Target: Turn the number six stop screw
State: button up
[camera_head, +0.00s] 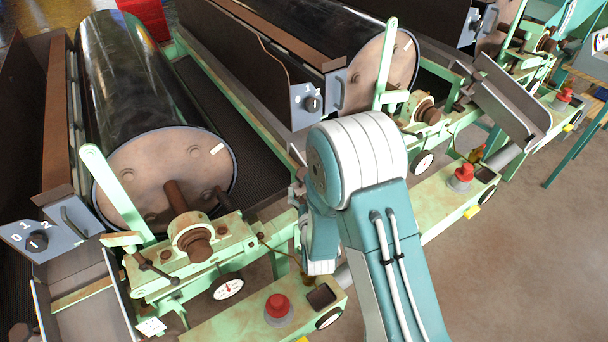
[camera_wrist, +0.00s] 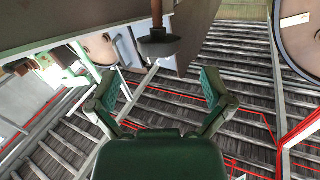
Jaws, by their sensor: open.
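No number six label can be read in either view, so I cannot tell for sure which part is the number six stop screw. In the wrist view a rusty rod with a dark, wide round head (camera_wrist: 158,46) hangs at top centre, and it may be a stop screw. My gripper (camera_wrist: 160,88) is open and empty in the wrist view, its two green fingers spread apart below that head and not touching it. In the head view my arm reaches in between two drum machines, and my fingers are hidden behind it.
A black drum (camera_head: 135,85) with a rusty end stands left, another drum (camera_head: 375,70) behind. Pale green levers (camera_head: 118,190), grey switch boxes (camera_head: 40,238) and (camera_head: 318,100), and red buttons (camera_head: 278,308) and (camera_head: 461,174) surround my arm. Bare floor (camera_head: 530,250) lies right.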

aim_at(304, 175)
jog(key=w, duration=0.5)
jog(key=shift+w+a, duration=0.4)
jog(key=c, duration=1.1)
